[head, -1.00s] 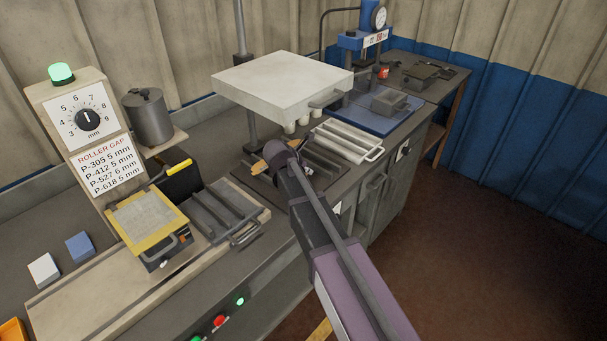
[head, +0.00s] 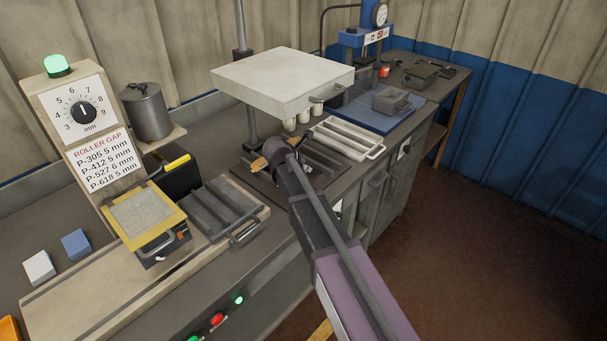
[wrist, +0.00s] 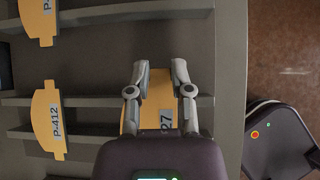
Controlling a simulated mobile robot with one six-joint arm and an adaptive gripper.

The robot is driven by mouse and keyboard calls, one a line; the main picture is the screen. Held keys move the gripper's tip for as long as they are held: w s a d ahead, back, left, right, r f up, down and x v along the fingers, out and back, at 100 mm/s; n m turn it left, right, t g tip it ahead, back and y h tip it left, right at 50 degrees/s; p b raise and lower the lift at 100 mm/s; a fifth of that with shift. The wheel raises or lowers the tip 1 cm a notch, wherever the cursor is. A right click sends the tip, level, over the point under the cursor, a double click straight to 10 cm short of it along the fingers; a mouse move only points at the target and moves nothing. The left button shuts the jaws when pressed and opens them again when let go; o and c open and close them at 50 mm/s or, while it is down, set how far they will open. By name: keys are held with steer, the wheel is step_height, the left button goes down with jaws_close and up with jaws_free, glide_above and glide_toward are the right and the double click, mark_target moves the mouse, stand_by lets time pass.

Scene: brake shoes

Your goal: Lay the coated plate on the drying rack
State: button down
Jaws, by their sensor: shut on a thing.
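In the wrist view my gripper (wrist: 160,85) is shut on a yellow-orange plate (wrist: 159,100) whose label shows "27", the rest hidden. It is over the dark railed rack (wrist: 90,101). I cannot tell whether the held plate touches the rails. To its left, a plate labelled P-412 (wrist: 46,120) lies across rails, and another labelled plate (wrist: 38,18) lies at the upper left. In the head view my gripper (head: 278,155) is over the dark rack (head: 328,160) beneath a white hood; its fingertips are hard to see. A yellow plate piece (head: 258,164) shows left of it.
The white hood (head: 284,78) hangs close above the rack. A pale ribbed tray (head: 349,139) stands to the right, a dark ribbed tray (head: 222,207) to the left. The roller station (head: 85,125) and pot (head: 147,112) are further left. Open floor lies right of the bench.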

steer(key=shift+f+b, duration=0.35)
steer(key=shift+f, duration=0.35)
steer(key=shift+f+b, duration=0.5)
steer(key=shift+c, duration=2.1)
jaws_free()
steer(key=shift+r, duration=0.15)
steer(key=shift+r+p, duration=0.6)
steer(key=shift+p, duration=0.15)
steer(key=p+v, duration=0.8)
steer(key=v, duration=0.3)
steer(key=shift+s+a+r, duration=0.15)
steer(key=shift+s+a, duration=0.1)
steer(key=shift+s, duration=0.05)
